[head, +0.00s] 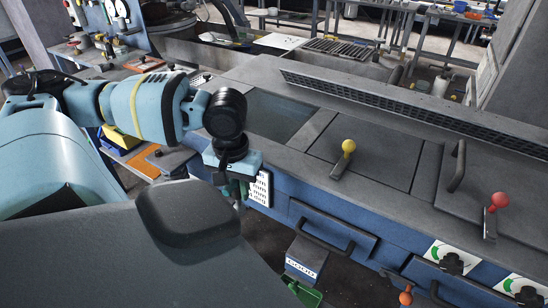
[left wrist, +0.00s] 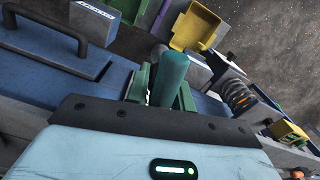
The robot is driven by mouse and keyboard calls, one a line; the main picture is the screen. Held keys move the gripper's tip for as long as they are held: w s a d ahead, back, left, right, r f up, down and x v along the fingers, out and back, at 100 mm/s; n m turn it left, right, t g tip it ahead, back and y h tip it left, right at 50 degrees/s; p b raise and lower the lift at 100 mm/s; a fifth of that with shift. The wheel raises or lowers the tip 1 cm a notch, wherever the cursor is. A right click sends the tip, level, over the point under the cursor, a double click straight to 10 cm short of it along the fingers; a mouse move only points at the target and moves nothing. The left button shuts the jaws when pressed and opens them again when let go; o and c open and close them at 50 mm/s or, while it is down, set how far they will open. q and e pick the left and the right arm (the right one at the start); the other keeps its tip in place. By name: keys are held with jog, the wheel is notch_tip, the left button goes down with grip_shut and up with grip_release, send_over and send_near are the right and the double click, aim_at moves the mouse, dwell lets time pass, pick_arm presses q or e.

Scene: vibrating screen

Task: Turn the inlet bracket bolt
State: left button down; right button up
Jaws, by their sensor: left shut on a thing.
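My left gripper (head: 238,188) points down at the front left corner of the blue and grey machine. In the left wrist view my left gripper (left wrist: 162,95) has its green fingers closed around a teal cylinder (left wrist: 170,72). I cannot tell whether this cylinder is a tool handle or part of the machine; its far end is hidden. I cannot clearly pick out the inlet bracket bolt in either view. A coil spring (left wrist: 238,97) on a mount stands to the right of the fingers in the left wrist view. My right gripper is not in view.
The machine's grey top (head: 270,78) carries a yellow-knobbed lever (head: 348,147) and a red-knobbed lever (head: 499,200). A black handle (head: 326,234) juts from its blue front. A yellow bin (left wrist: 196,28) shows beyond the fingers. Open floor (head: 262,238) lies below the front.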

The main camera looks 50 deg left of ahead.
pick_arm(q)
jog(key=w+d+m, duration=0.2)
jog(key=d+m, duration=0.1)
jog(key=d, duration=0.7)
jog(key=w+d+m, duration=0.2)
jog(key=d+m, duration=0.1)
jog(key=d, duration=0.6)
jog(key=shift+d+r, duration=0.25)
jog(key=shift+d, duration=0.15)
jog(key=shift+w+d, duration=0.1)
